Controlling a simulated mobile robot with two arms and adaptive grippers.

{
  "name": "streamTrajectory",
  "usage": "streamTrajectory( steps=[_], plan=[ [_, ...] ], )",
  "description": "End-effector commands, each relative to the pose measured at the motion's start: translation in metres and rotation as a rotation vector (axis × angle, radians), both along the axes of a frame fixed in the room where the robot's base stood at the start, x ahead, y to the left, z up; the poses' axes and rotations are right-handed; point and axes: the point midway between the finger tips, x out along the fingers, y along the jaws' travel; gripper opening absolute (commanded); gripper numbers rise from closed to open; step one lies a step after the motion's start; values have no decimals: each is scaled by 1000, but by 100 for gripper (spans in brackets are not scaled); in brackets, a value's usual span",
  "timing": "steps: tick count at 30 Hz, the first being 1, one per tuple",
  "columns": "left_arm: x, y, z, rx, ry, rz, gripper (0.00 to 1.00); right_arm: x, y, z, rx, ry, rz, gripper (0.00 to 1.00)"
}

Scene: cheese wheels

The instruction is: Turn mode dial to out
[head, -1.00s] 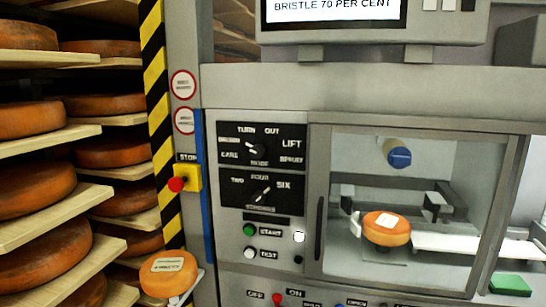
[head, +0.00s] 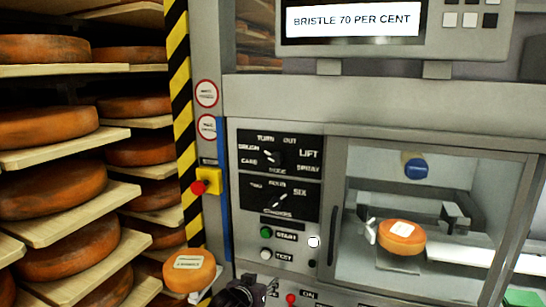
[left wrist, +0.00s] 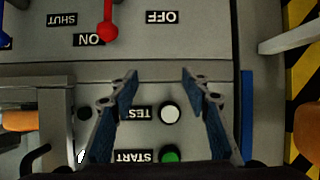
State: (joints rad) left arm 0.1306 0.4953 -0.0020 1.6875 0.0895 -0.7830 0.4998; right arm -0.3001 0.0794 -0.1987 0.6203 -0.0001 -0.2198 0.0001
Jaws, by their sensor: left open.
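The mode dial (head: 272,157) is a dark knob on the upper black plate of the machine panel. Its white mark points up and left, toward the BRUSH label. The OUT label (head: 290,141) is above and right of the knob. My left gripper (head: 246,288) shows at the bottom edge of the head view, below the dial and apart from it. In the left wrist view my left gripper (left wrist: 159,76) is open and empty, its two blue fingers in front of the panel near the TEST button (left wrist: 169,114). The dial is not in the wrist view.
A second dial (head: 279,197) is just below the mode dial. The green START button (head: 266,232) and a red switch (head: 291,298) are lower. A red stop button (head: 199,187) is at left. A glass door (head: 335,235) stands right, with a cheese wheel (head: 402,236) behind it.

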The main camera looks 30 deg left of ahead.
Motion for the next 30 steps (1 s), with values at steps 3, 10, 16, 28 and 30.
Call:
streamTrajectory(
  steps=[3,10,16,28,30],
  plan=[
    [13,1,145,-5,-184,14,43,0,0,14,0,0,0,40],
    [-14,-15,320,-22,-424,12,43,0,0,26,0,0,0,40],
    [-32,-24,372,-28,-504,7,43,0,0,30,0,0,0,40],
    [17,-13,376,-32,-506,7,43,0,0,52,1,0,1,40],
    [25,-11,375,-31,-505,8,43,0,1,55,1,0,2,40]
  ],
)
